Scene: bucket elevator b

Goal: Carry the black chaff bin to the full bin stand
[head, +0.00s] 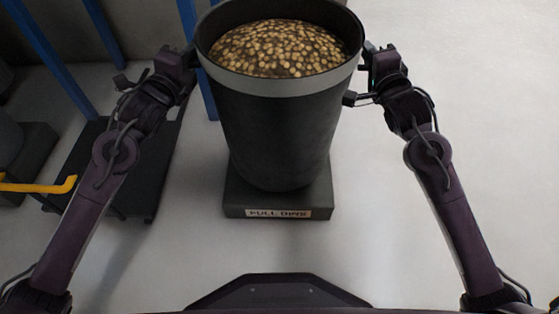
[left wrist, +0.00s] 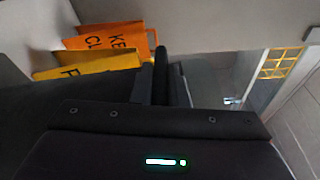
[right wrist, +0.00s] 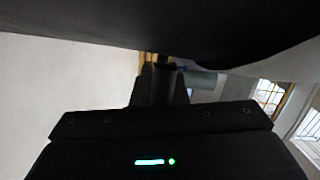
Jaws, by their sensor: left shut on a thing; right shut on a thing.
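The black chaff bin (head: 275,135) is upright in the middle of the head view, with a grey band below its rim and tan chaff filling it close to the top. The full bin stand (head: 277,212), a low dark block with a white label on its front, is directly below the bin. I cannot tell whether the bin's bottom touches the stand. My left gripper (head: 193,60) is shut on the bin's left side near the rim. My right gripper (head: 364,66) is shut on its right side. The bin's dark wall (right wrist: 150,25) fills the top of the right wrist view.
A dark platform (head: 150,195) and blue posts (head: 55,55) stand left of the bin. A yellow bar (head: 40,186) is at the far left. Orange (left wrist: 110,40) and yellow (left wrist: 85,65) signs show in the left wrist view. The floor (head: 480,110) on the right is clear.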

